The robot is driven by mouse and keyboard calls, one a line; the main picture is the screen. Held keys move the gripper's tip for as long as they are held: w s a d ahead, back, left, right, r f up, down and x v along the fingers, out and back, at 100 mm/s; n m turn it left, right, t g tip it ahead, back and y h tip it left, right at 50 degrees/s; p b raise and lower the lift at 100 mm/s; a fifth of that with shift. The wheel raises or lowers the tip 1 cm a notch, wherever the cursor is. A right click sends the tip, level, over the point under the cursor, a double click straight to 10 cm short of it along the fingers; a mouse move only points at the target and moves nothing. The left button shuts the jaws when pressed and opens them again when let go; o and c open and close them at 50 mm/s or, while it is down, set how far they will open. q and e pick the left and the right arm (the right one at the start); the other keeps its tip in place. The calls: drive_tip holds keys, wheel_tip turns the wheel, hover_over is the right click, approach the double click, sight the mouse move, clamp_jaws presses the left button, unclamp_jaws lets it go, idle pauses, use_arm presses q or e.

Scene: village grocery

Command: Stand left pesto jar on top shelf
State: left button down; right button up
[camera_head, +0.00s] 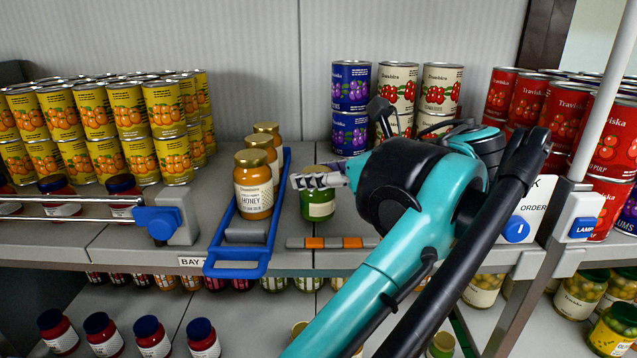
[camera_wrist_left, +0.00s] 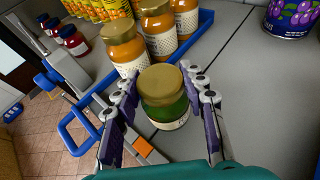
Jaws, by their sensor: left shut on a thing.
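A green pesto jar with a gold lid (camera_head: 318,207) is upright over the top shelf (camera_head: 375,257), just right of the blue tray. My left gripper (camera_head: 320,181) is shut on this jar. In the left wrist view, the gripper's two fingers (camera_wrist_left: 162,104) lie on either side of the pesto jar (camera_wrist_left: 168,115). Its label faces the shelf front. I cannot tell whether its base touches the shelf. My right gripper is not in view.
A blue tray (camera_head: 217,270) holds a row of honey jars (camera_head: 253,185) close on the left. An orange and grey strip (camera_head: 337,242) lies at the shelf front. Yellow cans (camera_head: 128,108) fill the left.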

use_arm(q)
drive_tip(key=shift+w+f, duration=0.1)
drive_tip(key=shift+f, duration=0.55)
drive_tip(key=shift+w+a+f, duration=0.1)
drive_tip(key=shift+w+f, duration=0.15)
drive_tip(key=shift+f, duration=0.1)
drive_tip(key=shift+s, duration=0.15)
drive_tip(key=c, duration=1)
unclamp_jaws()
drive_tip(key=shift+f, duration=0.1)
drive_tip(key=shift+o, duration=0.6)
